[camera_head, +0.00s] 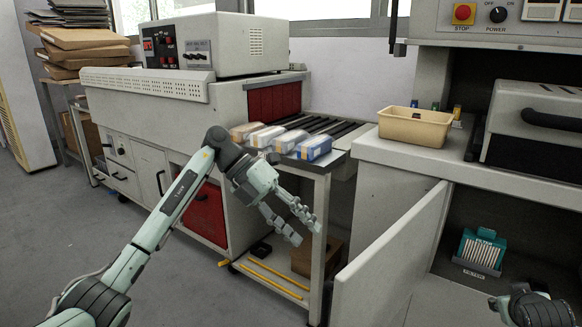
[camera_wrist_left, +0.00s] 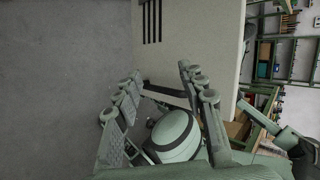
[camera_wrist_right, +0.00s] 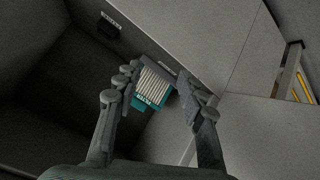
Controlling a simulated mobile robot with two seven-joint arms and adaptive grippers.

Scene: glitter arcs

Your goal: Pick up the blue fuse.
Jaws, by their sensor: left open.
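I cannot make out a blue fuse for certain. Small coloured pieces, one of them blue (camera_head: 435,106), stand behind the tan bin (camera_head: 412,131) on the right counter, too small to identify. My left gripper (camera_head: 307,232) is open and empty, in the air in front of the conveyor stand and well below and left of that bin. Its spread fingers also show in the left wrist view (camera_wrist_left: 160,95). My right gripper (camera_wrist_right: 157,82) is open in the right wrist view. A teal filter box (camera_wrist_right: 153,88) appears beyond its fingers, apart from them.
Wrapped packs (camera_head: 314,147) lie on the roller conveyor beside the grey machine (camera_head: 215,45). An open cabinet door (camera_head: 392,265) stands between my arms. The filter box also shows inside the cabinet (camera_head: 480,250). Grey floor at left is clear.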

